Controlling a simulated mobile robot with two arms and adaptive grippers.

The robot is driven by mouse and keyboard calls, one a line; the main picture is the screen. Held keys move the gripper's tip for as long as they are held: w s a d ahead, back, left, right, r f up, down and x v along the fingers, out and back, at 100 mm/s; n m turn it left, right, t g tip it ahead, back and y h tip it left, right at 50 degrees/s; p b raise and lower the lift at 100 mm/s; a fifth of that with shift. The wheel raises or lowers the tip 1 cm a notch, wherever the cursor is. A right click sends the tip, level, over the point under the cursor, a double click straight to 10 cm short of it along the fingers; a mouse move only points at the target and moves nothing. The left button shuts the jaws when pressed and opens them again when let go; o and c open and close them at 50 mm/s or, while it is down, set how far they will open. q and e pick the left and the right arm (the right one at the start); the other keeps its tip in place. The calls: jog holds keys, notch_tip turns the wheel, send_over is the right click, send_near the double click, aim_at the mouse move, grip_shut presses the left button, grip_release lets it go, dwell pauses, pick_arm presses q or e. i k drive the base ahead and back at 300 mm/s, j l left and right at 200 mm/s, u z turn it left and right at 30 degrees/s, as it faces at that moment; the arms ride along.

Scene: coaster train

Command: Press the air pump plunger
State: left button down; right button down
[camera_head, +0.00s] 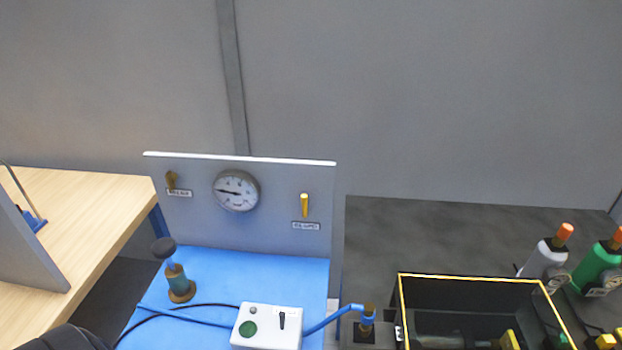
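The air pump (178,281) stands upright on the blue bench top, at the lower left of the head view. The knob stands clear above the body, leaning slightly to the left. Nothing touches it. Neither of my grippers shows. A dark rounded shape at the bottom left edge may be part of my arm.
A grey panel with a pressure gauge (236,190) and two brass levers stands behind the pump. A white control box (267,326) with a green button and hoses sits front right. A black yellow-edged crate (470,278) and bottles stand right; a wooden table (100,190) stands left.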

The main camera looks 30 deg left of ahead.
aim_at(165, 248)
jog(key=l+u, duration=0.1)
jog(key=u, duration=1.45)
jog(key=k, duration=0.65)
jog(key=j, duration=0.05)
